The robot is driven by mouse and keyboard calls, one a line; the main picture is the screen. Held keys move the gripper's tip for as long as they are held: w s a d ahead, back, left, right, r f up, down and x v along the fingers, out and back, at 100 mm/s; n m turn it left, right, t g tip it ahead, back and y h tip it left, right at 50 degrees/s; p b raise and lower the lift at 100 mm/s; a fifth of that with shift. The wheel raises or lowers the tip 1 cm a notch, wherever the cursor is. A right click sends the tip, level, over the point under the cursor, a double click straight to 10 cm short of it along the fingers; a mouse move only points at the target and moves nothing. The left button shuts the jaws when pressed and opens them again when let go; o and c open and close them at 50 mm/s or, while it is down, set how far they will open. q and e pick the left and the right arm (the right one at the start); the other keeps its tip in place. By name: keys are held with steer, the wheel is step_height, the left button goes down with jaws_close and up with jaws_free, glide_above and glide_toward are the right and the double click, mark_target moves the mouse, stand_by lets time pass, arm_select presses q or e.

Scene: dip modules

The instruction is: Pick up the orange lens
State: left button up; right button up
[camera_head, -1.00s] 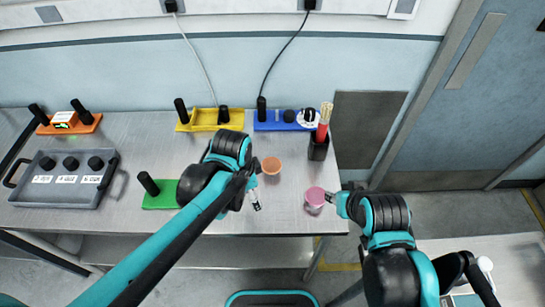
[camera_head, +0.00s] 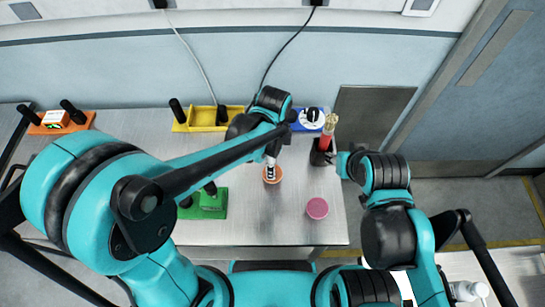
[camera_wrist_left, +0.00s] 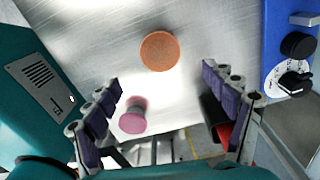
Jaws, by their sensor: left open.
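The orange lens (camera_head: 273,178) is a round disc on the metal table in the head view. It also shows near the top centre of the left wrist view (camera_wrist_left: 160,51). My left gripper (camera_head: 271,162) is above it, pointing down, and partly covers it in the head view. In the left wrist view its two fingers (camera_wrist_left: 163,80) are spread apart with nothing between their tips. My right gripper (camera_head: 341,163) is by the black cup at the table's right side; its fingers are too small to tell.
A pink round piece (camera_head: 317,208) stands in front of the orange lens, to its right. A black cup (camera_head: 320,155) with a red item stands at the right edge. Blue (camera_head: 300,125), yellow (camera_head: 198,123), orange (camera_head: 50,127) and green (camera_head: 210,209) holders line the table.

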arm_select(q)
steer(key=shift+w+f, duration=0.45)
steer(key=shift+f, duration=0.3)
steer(key=f, duration=0.2)
steer(key=f+b, duration=0.1)
steer(key=f, duration=0.1)
steer(key=f+b, duration=0.1)
steer(key=f, duration=0.1)
steer(key=shift+s+a+f, duration=0.1)
steer(key=shift+s+f, duration=0.05)
steer(key=shift+s, duration=0.25)
arm_select(e)
steer(key=shift+w+f, duration=0.2)
steer(key=shift+f, duration=0.95)
arm_select(q)
steer(key=c, duration=1)
